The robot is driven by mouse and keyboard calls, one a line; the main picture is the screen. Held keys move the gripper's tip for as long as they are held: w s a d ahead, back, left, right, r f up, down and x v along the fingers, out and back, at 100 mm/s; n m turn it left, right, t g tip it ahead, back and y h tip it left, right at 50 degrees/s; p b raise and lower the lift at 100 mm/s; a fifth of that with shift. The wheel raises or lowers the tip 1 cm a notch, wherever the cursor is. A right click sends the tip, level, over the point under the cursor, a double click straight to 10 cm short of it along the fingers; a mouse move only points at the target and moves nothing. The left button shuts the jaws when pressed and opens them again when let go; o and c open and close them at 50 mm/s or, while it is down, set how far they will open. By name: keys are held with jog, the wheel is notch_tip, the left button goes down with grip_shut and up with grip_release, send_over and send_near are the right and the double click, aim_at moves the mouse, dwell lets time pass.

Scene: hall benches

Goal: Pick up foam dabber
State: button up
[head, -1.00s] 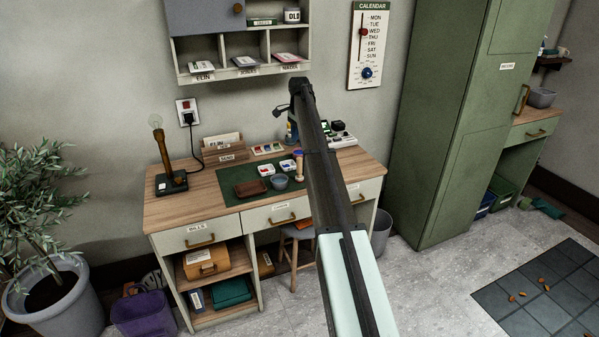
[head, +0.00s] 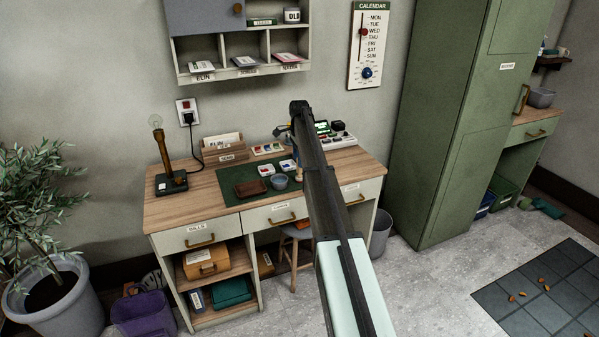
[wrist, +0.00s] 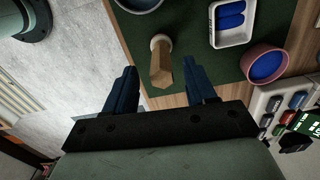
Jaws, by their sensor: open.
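The foam dabber (wrist: 161,64) has a faceted wooden handle and a pale rounded end. In the wrist view it stands out over the green mat (wrist: 180,20), between the lines of my two fingers. My gripper (wrist: 160,72) is open and empty, with dark blue fingers to either side of the dabber; I cannot tell how far above it they are. In the head view the dabber (head: 298,173) shows as a small pale shape beside my arm, which partly hides it. My gripper (head: 287,131) is mostly hidden behind my arm there.
A grey-blue bowl (head: 279,182), a brown tray (head: 251,188) and small white trays (head: 288,166) share the mat. In the wrist view a pink pot (wrist: 283,54) and a device with coloured buttons (wrist: 275,105) lie to the right. A bulb lamp (head: 166,165) stands at the desk's left.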

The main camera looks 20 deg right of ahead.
aim_at(299, 170)
jog(key=shift+w+d+f, duration=0.1)
jog(key=shift+f, duration=2.6)
jog(key=shift+c, duration=0.5)
grip_shut()
